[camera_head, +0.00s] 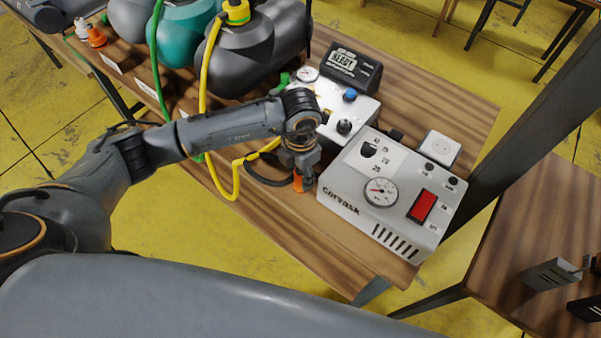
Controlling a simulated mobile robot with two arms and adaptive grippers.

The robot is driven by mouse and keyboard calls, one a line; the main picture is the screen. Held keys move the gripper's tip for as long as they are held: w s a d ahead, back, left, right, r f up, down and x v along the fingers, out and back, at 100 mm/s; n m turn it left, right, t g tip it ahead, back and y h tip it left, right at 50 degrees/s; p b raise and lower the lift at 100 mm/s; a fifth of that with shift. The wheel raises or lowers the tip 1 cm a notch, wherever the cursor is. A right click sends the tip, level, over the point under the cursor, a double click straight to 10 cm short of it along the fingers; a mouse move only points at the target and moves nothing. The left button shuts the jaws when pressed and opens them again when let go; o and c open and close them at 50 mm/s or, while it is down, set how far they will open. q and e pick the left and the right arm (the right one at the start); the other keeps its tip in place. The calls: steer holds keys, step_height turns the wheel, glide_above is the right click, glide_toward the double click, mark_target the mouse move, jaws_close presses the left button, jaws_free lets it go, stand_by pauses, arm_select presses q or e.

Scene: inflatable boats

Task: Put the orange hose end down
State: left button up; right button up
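The orange hose end (299,184) is small and shows at the tip of my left gripper (300,178), low over the front edge of the wooden table (290,229). The gripper points down, with its dark fingers closed around the orange piece. I cannot tell whether the piece touches the table. A dark hose-like loop (262,179) curves just left of the gripper. My wrist hides part of the grip. My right gripper is not in view.
A grey Corvask box (353,193) with gauge and red switch stands right beside the gripper. A white gauge unit (335,130) and black display (351,68) stand behind. A yellow hose (203,82) and a green hose (154,55) hang at left. Bare table lies in front.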

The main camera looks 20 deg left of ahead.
arm_select(q)
steer(key=shift+o, duration=1.3)
steer(key=shift+r, duration=0.15)
step_height(320, 180, up, 11)
steer(key=shift+r+b, duration=0.1)
steer(key=shift+b, duration=1.1)
steer(key=shift+r, duration=0.45)
